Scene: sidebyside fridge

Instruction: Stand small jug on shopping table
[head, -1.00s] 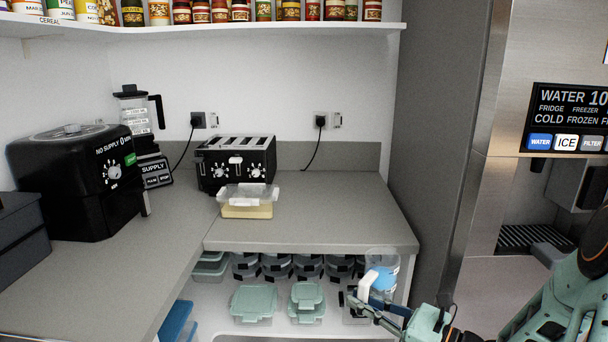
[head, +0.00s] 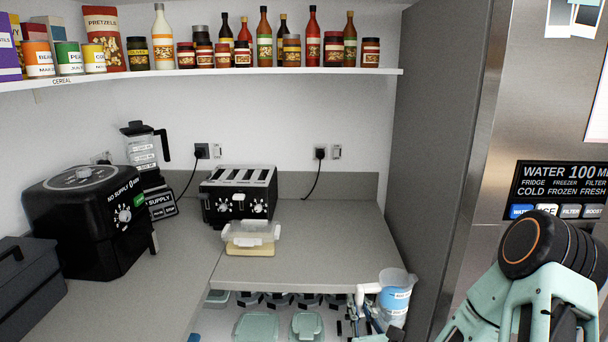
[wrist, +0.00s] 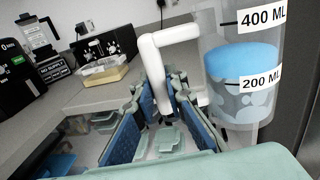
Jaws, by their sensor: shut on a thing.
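The small jug (head: 396,298) is a clear measuring jug with blue contents and a white handle. It is upright in the air at the front right corner of the grey counter, its rim above the counter's front edge. My gripper (head: 366,318) is shut on the handle; the fingers are partly hidden in the head view. In the wrist view the white handle (wrist: 156,75) stands between the blue-padded fingers, with the jug body (wrist: 237,75) to their right. I cannot make out a separate shopping table.
The grey counter (head: 290,268) has free room at its right. A toaster (head: 239,195), a lidded food box (head: 251,238), an air fryer (head: 90,215) and a blender (head: 146,150) stand on it. Containers (head: 256,326) fill the shelf below. A tall grey panel (head: 430,130) closes the right side.

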